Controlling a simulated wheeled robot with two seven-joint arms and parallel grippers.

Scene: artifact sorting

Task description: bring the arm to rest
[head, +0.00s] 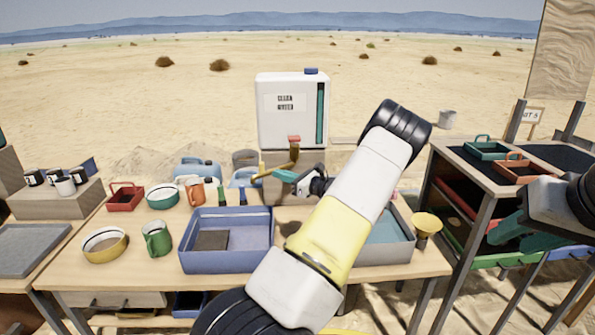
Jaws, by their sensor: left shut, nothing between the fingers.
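My left arm, white and yellow with black joints, rises from the bottom middle and bends at the top right of centre. Its left gripper (280,174), with teal fingers, is above the back of the wooden table, in front of the white water dispenser (279,112) and close to its tap. It is shut and empty. My right gripper (503,234), also teal-fingered, is at the right edge in front of the shelf rack (473,184). Whether its fingers are apart is unclear. My left arm hides part of the table and a grey tray.
The wooden table (130,268) holds a blue bin (227,260), a green mug (156,239), a yellow-rimmed bowl (104,245), a red tray (125,198) and a yellow funnel (426,224). A grey tray (388,253) is partly behind my left arm. Open sand lies behind.

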